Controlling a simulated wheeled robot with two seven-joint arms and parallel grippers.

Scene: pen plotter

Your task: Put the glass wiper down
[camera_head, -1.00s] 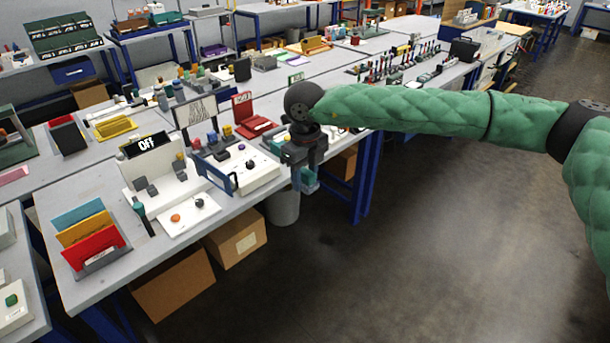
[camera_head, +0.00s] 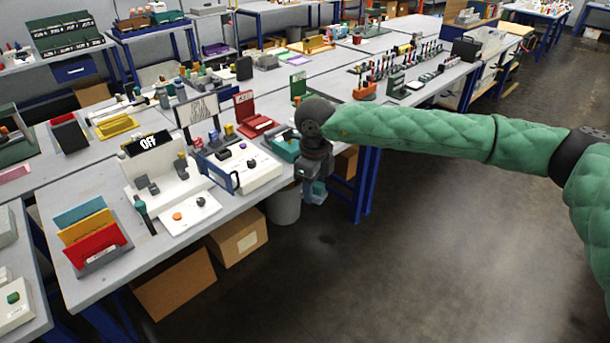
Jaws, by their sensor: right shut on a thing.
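My right gripper (camera_head: 308,188) hangs just off the front edge of the long workbench, pointing down. It is shut on a small teal-grey thing (camera_head: 319,189), which I take to be the glass wiper. Most of it is hidden by the fingers, so its full shape does not show. It hangs over the floor, apart from the bench as far as I can tell. A teal tray or holder (camera_head: 286,149) sits on the bench just left of the gripper, partly hidden by my wrist. My left gripper is not in view.
The bench (camera_head: 110,270) is crowded. A grey bin (camera_head: 283,207) and cardboard boxes (camera_head: 236,238) are below. The floor at right is clear.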

